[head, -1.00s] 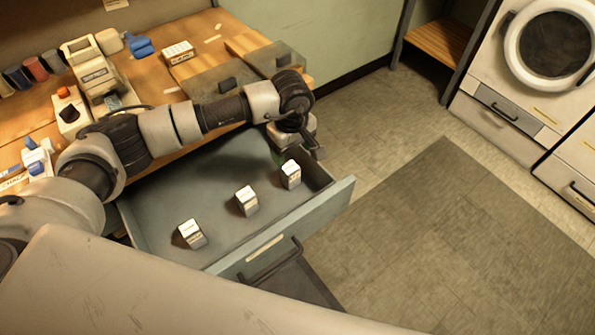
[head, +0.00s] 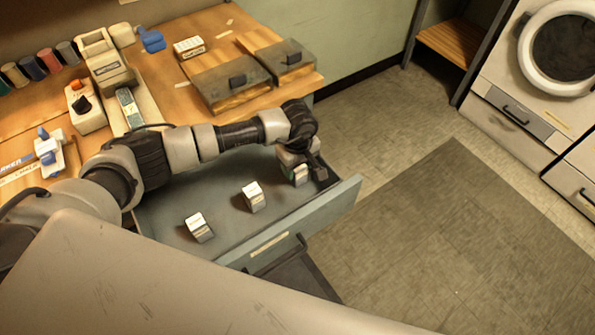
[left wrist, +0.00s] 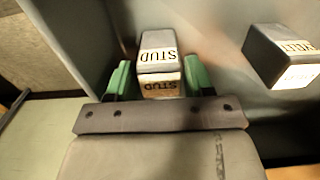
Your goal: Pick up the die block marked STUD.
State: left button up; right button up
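The die block marked STUD (left wrist: 158,55) stands in the open drawer (head: 335,207), near its far right corner. Its label reads upside down in the left wrist view. It shows as a small pale block (head: 300,175) in the head view, partly hidden by my gripper. My left gripper (left wrist: 160,80) is open, with one green finger on each side of the STUD block. Narrow gaps seem to show between fingers and block. In the head view the left gripper (head: 305,164) is down at the block. My right gripper is not in view.
Two similar blocks stand in the drawer, a middle one (head: 252,196) and a nearer one (head: 199,227). A neighbouring block (left wrist: 280,58) shows in the left wrist view, its label hard to read. The workbench (head: 180,105) with tools and boxes lies behind the drawer.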

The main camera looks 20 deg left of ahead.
pick_arm(q)
jog(key=c, duration=0.7)
jog(key=shift+r, duration=0.15)
